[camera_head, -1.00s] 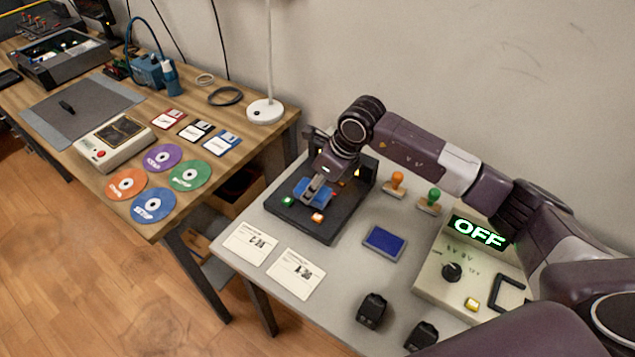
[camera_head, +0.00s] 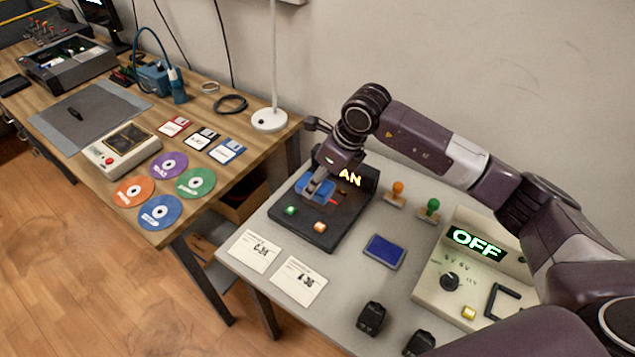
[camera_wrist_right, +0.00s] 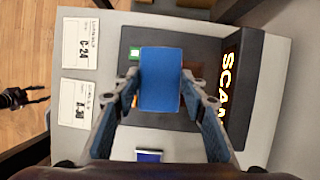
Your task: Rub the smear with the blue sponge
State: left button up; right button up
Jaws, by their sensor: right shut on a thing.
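My right gripper (camera_head: 317,192) is shut on the blue sponge (camera_head: 314,186), over the black device with a lit display (camera_head: 343,222). The right wrist view shows the sponge (camera_wrist_right: 160,80) between the two fingers (camera_wrist_right: 161,88). I cannot tell whether the sponge touches the device top. A reddish-brown patch (camera_wrist_right: 193,72), perhaps the smear, shows beside the sponge on its display side; the sponge and right finger partly hide it. My left gripper (camera_wrist_right: 42,94) shows at the left edge of the right wrist view, fingers apart and empty, away from the sponge.
The device has a green button (camera_head: 291,210) and an orange button (camera_head: 320,227). Two labelled cards (camera_head: 299,281), a blue pad (camera_head: 384,251), two stamps (camera_head: 397,194) and a panel reading OFF (camera_head: 470,270) share the grey table. A wooden desk (camera_head: 160,232) with discs stands left.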

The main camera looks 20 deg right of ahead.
jog(key=shift+r+p, duration=0.6)
jog(key=shift+r, duration=0.9)
